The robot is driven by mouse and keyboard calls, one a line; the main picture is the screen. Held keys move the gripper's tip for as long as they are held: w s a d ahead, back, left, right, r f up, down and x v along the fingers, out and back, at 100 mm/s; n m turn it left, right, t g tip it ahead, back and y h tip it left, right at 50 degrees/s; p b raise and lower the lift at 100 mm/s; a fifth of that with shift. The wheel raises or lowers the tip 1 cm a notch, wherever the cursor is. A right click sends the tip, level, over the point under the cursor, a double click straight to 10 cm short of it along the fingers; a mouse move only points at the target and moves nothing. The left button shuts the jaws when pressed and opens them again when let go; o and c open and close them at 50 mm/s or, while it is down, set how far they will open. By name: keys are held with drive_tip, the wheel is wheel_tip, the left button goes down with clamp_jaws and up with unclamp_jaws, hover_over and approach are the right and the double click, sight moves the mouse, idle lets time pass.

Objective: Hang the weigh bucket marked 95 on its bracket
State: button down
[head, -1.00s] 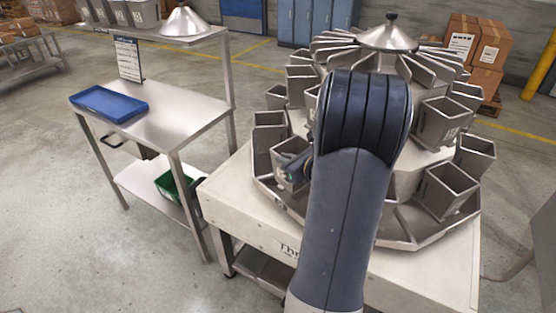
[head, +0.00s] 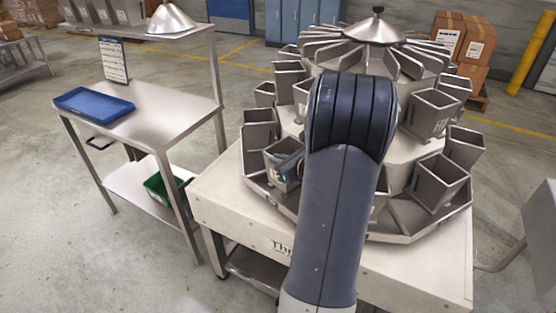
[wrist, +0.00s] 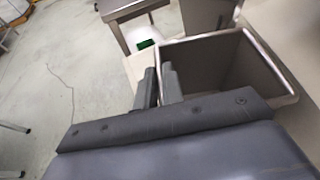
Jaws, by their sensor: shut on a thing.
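A grey metal weigh bucket (head: 284,178) is at the left front of the round weigher, in its lower ring. It also shows in the wrist view (wrist: 232,70), open end up. My gripper (head: 291,165) is shut on this bucket at its side. In the wrist view its two fingers (wrist: 159,88) are close together beside the bucket's left wall. I cannot read the number on the bucket. My arm hides the front middle of the weigher, and the bracket behind the bucket is not clear. I cannot tell whether the bucket hangs or is only held.
Other grey buckets (head: 440,183) stand around the weigher close to the held one. The weigher sits on a pale table (head: 235,213). At left, a steel bench (head: 165,105) holds a blue tray (head: 94,103), with a green bin (head: 160,188) below. The floor between is clear.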

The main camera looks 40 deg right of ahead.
drive_tip(key=shift+f+b, duration=0.35)
drive_tip(key=shift+b, duration=0.05)
drive_tip(key=c, duration=1.5)
unclamp_jaws()
drive_tip(key=shift+f, duration=0.15)
drive_tip(key=shift+s, duration=0.1)
drive_tip(key=v, duration=1)
drive_tip(key=shift+s+r, duration=0.25)
drive_tip(key=shift+s, duration=0.05)
drive_tip(key=shift+w, duration=0.15)
drive_tip(key=x, duration=1.1)
drive_tip(key=shift+s+r+p, duration=0.2)
drive_tip(key=shift+r+p, duration=0.1)
